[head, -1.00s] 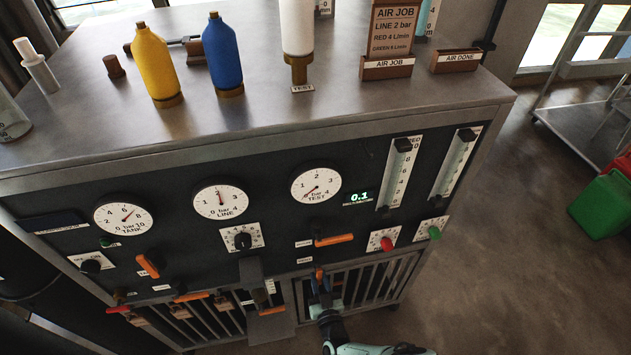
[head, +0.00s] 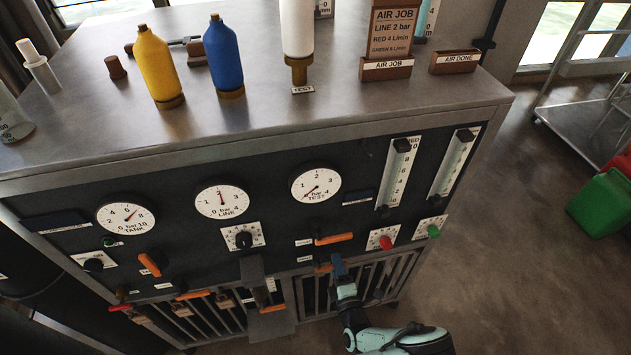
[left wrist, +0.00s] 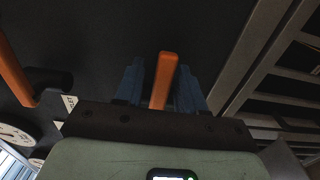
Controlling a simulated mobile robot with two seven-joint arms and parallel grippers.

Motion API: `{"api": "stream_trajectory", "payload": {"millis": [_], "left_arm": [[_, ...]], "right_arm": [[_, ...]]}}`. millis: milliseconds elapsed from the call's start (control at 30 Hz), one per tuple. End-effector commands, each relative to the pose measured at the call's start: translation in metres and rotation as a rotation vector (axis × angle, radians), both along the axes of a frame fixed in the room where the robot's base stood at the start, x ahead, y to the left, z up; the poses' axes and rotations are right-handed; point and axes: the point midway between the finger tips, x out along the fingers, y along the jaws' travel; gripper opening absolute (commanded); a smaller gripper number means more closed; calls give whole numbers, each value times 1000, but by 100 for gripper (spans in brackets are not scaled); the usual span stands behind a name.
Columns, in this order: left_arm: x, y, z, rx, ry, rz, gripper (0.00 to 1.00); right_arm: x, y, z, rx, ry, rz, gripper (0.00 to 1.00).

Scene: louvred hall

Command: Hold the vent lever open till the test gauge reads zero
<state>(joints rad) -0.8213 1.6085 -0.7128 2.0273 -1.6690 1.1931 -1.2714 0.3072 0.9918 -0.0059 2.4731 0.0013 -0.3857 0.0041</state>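The orange vent lever (head: 323,267) is low on the dark panel and lies roughly sideways. My left gripper (head: 338,264) is at its right end. In the left wrist view the lever (left wrist: 164,80) stands between the two blue fingers of my left gripper (left wrist: 161,88), with a dark gap beside it, so the fingers look open around it. The test gauge (head: 316,184) is above; its needle points to the lower left, close to the zero end. The small display (head: 358,197) beside it is dark. My right gripper is not in view.
Another orange lever (head: 334,239) is just above, roughly parallel. A grey bracket (head: 254,272) juts out left of my gripper. Slatted vents (head: 375,280) lie below. Flow tubes (head: 398,175) are at upper right, with a red knob (head: 386,243) below.

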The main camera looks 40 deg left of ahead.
Motion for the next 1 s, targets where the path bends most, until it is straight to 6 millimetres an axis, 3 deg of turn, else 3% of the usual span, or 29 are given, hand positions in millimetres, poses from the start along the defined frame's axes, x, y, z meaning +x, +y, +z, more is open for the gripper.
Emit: {"api": "stream_trajectory", "payload": {"millis": [367, 1000], "left_arm": [[-2, -4, -3, -3, 9, -4, 53], [-45, -54, -4, -3, 10, -3, 53]], "right_arm": [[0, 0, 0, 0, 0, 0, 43], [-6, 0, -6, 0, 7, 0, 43]]}}
